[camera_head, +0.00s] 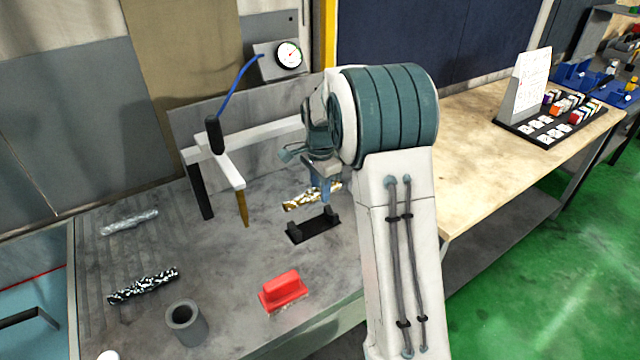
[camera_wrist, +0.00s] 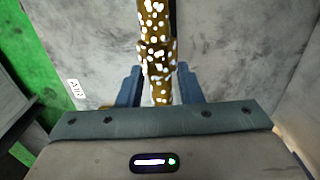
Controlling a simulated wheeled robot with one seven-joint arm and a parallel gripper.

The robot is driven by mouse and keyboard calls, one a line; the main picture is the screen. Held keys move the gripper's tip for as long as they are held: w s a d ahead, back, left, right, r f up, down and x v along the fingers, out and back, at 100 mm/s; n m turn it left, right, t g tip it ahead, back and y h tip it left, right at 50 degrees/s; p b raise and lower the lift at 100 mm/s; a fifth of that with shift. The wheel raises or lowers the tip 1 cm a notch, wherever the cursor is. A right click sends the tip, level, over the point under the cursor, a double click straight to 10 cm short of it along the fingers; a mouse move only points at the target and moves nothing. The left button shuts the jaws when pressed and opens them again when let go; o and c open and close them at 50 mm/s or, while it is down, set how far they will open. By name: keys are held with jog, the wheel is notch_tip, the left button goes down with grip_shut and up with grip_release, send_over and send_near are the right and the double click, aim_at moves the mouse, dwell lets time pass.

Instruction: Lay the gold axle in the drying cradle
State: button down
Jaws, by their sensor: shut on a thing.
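The gold axle (camera_head: 311,196), speckled with white, is held in my gripper (camera_head: 322,190) a little above the grey bench. In the wrist view the gold axle (camera_wrist: 154,50) runs up the picture between the two blue fingers of my gripper (camera_wrist: 158,85). A black cradle (camera_head: 314,230) with two upright supports stands on the bench just below the axle; I take it to be the drying cradle. The axle appears above it and apart from it. The far end of the axle is partly hidden by my gripper in the head view.
A white frame (camera_head: 230,172) with a hanging tool stands left of my gripper. A wooden table (camera_head: 470,150) is at right.

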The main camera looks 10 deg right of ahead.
jog(key=shift+f+b, duration=2.45)
jog(key=shift+f, duration=1.35)
jog(key=c, duration=0.9)
grip_release()
notch_tip(320, 180, up, 14)
jog(key=shift+f+b, duration=0.1)
jog(key=shift+b, duration=0.25)
jog(key=s+f+n+t, duration=0.1)
jog(key=s+n, duration=0.3)
jog(key=s, duration=0.5)
jog(key=s+a+f+n+t, duration=0.1)
jog(key=s+n, duration=0.4)
jog(key=s, duration=0.5)
jog(key=s+a+f+n+t, duration=0.1)
jog(key=s+n, duration=0.4)
jog(key=s, duration=0.5)
jog(key=shift+s+f, duration=0.15)
jog(key=shift+f, duration=0.05)
